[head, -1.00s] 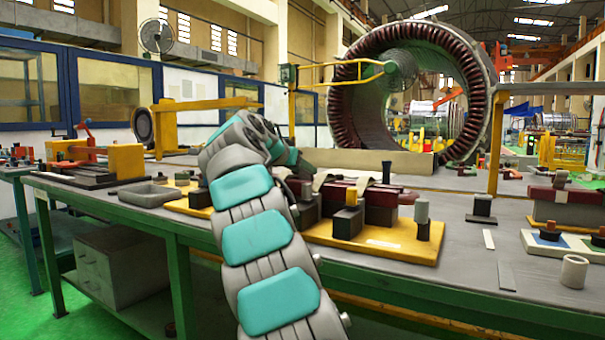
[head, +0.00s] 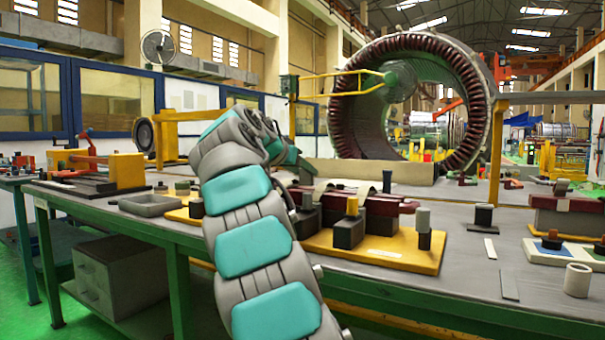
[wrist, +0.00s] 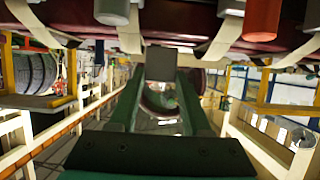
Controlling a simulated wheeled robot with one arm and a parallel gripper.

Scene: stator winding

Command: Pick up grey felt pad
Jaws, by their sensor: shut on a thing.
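In the wrist view, a small dark grey square pad (wrist: 160,63) sits between the tips of my gripper (wrist: 160,78). The two green fingers are closed on its sides. Behind it is a dark red bar with pale straps (wrist: 188,22). In the head view, my gripper is mostly hidden behind my own arm, near the dark red bar (head: 385,204) on the yellow base (head: 400,255). The pad cannot be made out there.
The grey-topped workbench (head: 470,265) holds a grey tray (head: 152,204) at left, a yellow clamp fixture (head: 122,171), and a white cylinder (head: 577,279) at right. A large stator ring (head: 478,95) stands behind the bench.

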